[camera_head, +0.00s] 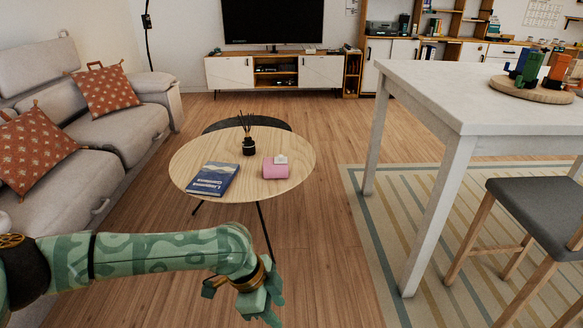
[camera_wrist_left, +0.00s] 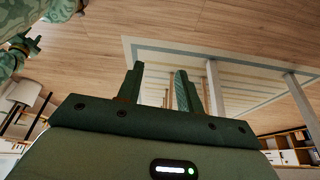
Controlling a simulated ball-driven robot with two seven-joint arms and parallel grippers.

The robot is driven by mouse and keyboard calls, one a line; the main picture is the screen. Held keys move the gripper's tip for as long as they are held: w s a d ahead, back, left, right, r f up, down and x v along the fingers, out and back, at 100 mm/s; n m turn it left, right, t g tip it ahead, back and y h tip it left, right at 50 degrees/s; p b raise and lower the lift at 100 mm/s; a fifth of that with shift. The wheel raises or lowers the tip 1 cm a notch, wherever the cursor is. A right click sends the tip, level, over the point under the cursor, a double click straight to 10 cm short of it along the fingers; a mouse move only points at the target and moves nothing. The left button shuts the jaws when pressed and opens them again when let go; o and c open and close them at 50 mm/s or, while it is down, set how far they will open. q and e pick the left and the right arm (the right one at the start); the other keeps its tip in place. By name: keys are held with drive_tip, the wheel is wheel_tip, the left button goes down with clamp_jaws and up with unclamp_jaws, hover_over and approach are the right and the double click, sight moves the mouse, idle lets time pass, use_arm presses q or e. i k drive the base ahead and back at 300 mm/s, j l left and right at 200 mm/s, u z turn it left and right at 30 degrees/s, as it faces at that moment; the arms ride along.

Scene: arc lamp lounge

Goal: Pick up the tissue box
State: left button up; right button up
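The tissue box (camera_head: 275,170) is a small pink box with a white tissue on top. It sits on the right part of the round wooden coffee table (camera_head: 205,155) in the head view. My left gripper (camera_head: 268,303) is in front of the table, nearer to me and clear of the box. In the left wrist view the two dark green fingers of my left gripper (camera_wrist_left: 159,72) stand apart with nothing between them. The box is not visible there. A green gripper-like part, likely my right gripper (camera_wrist_left: 24,45), shows small at the left edge of that view; its fingers are unclear.
A blue book (camera_head: 213,180) and a dark reed diffuser (camera_head: 248,144) share the coffee table with the box. A grey sofa (camera_head: 120,135) stands left. A tall white table (camera_head: 450,90) and grey chair (camera_head: 535,205) stand right. Open floor lies between.

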sight(271, 170)
drive_tip(key=i+l, duration=0.1)
drive_tip(key=i, duration=0.55)
drive_tip(key=i+u, duration=0.1)
drive_tip(key=i, duration=0.55)
drive_tip(key=i+l+u, duration=0.1)
drive_tip(key=i, duration=0.55)
drive_tip(key=i+j, duration=0.25)
drive_tip(key=i, duration=0.15)
drive_tip(key=i+j, duration=0.2)
drive_tip(key=i, duration=0.2)
